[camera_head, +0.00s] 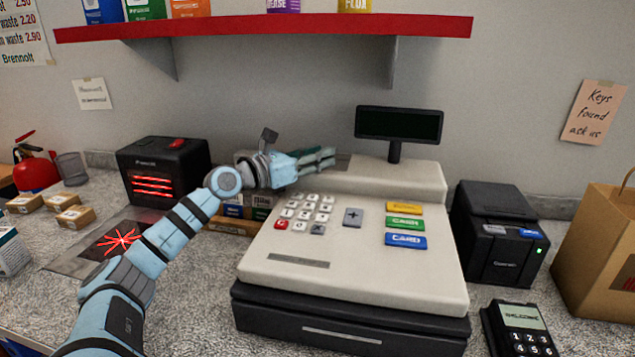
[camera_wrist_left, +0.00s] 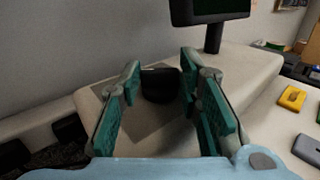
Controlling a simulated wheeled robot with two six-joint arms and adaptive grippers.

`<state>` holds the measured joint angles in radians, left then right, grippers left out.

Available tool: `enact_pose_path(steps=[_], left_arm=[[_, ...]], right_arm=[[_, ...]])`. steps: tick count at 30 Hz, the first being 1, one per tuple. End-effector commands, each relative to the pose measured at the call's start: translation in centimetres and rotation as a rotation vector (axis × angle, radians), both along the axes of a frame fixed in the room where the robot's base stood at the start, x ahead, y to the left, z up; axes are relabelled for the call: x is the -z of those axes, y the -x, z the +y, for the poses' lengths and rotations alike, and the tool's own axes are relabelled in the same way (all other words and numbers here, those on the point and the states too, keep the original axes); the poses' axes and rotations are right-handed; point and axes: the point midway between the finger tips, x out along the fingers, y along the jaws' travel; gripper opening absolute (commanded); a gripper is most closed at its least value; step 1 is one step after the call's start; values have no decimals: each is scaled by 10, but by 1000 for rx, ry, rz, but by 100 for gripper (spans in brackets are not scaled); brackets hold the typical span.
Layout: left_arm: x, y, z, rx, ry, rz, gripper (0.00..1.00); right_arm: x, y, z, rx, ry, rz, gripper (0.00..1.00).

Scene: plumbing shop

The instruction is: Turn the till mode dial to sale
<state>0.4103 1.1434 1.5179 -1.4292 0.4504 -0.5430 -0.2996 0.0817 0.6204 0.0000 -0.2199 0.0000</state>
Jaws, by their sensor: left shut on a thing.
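The till (camera_head: 385,275) is a cream cash register with a dark drawer on the counter. Its mode dial (camera_wrist_left: 160,86) is a black knob on a grey plate (camera_wrist_left: 150,122) on the till's upper left part, seen in the left wrist view. My left gripper (camera_head: 327,157) reaches over the till from the left. In the head view the gripper hides the dial. No pointer or mode labels can be read. My right gripper is not in view.
A display (camera_head: 398,123) on a post stands right of the dial. Keys (camera_head: 305,213) and coloured buttons (camera_head: 405,223) lie in front. A black scanner (camera_head: 163,170) stands left, a printer (camera_head: 498,235) and card terminal (camera_head: 518,330) right. A red shelf (camera_head: 270,26) hangs above.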

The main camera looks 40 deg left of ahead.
Motion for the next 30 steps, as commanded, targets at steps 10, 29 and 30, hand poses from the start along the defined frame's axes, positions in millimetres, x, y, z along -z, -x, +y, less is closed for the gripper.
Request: enact_pose_path(steps=[10,29,30], left_arm=[[-2,-2,4,199,9,2,4],[1,-4,6,354,0,7,4],[2,-3,6,354,0,7,4]], right_arm=[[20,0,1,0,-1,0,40],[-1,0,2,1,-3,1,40],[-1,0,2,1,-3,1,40]])
